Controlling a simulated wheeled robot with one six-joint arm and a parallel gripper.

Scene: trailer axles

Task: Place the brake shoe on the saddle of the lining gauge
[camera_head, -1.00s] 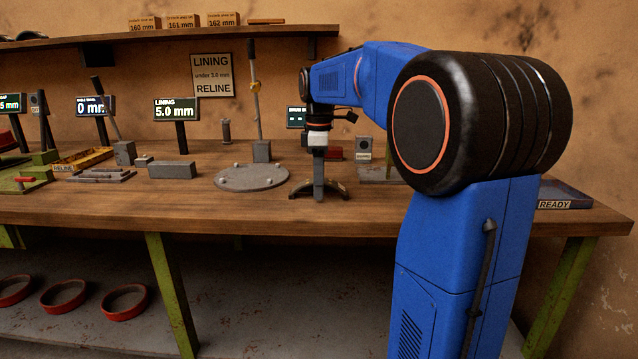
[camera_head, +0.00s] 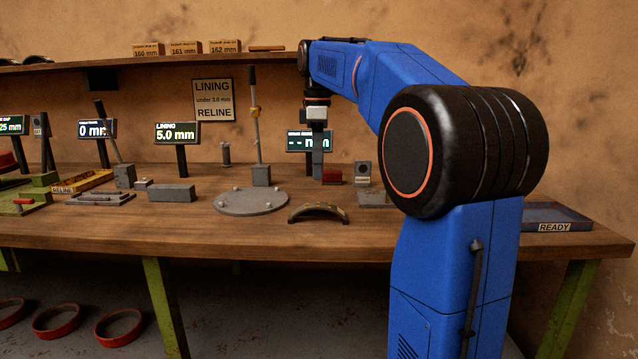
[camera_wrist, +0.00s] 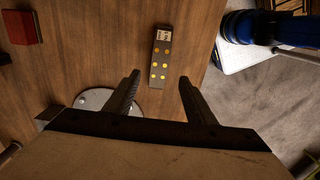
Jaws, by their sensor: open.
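The brake shoe (camera_head: 318,212) is a dark arch on the bench top, ends down, just right of a round grey plate (camera_head: 236,203). In the wrist view the shoe (camera_wrist: 160,62) is a narrow dark strip with brass rivets and a small label. My gripper (camera_head: 318,178) is raised above the shoe, open and empty; its fingers (camera_wrist: 159,80) frame the shoe from above without touching it. The lining gauge's display (camera_head: 177,132) reads 5.0 mm. A grey block (camera_head: 172,194) lies before it; I cannot tell if this is the saddle.
A tall lever stands on a block (camera_head: 261,175) behind the round plate. A red block (camera_head: 332,176) and a small grey device (camera_head: 362,172) are behind the shoe. A READY tray (camera_head: 545,215) is at far right. Bench is bare along the front edge.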

